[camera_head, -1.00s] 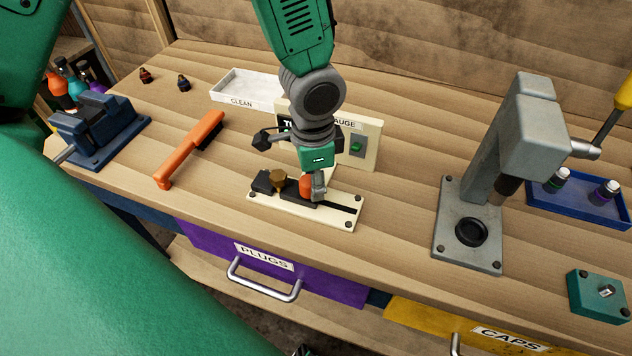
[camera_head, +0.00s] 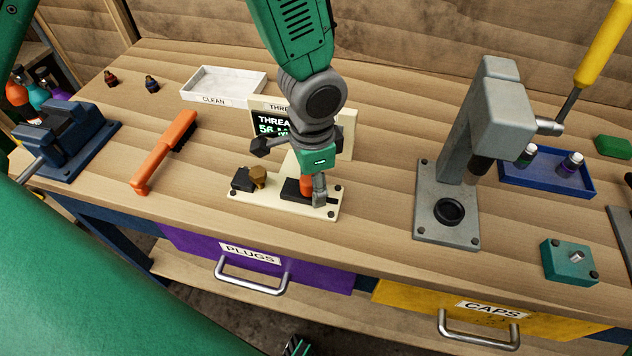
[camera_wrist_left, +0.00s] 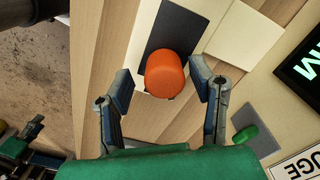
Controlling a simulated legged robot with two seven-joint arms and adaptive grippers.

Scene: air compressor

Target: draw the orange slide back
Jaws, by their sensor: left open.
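The orange slide (camera_head: 306,186) is a round orange knob on a dark block, at the right part of a cream gauge base (camera_head: 275,208). In the left wrist view the orange knob (camera_wrist_left: 166,74) stands between the two fingers of my left gripper (camera_wrist_left: 162,84). The fingers are apart, and a gap shows on each side of the knob. In the head view my left gripper (camera_head: 312,187) comes down over the knob from above, one finger in front hiding part of it. A brass part (camera_head: 258,177) sits left of the slide, clear of it.
An orange-handled brush (camera_head: 163,154) lies left, a blue vise (camera_head: 68,140) further left. A grey press (camera_head: 463,165) stands right. A white CLEAN tray (camera_head: 222,87) is behind.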

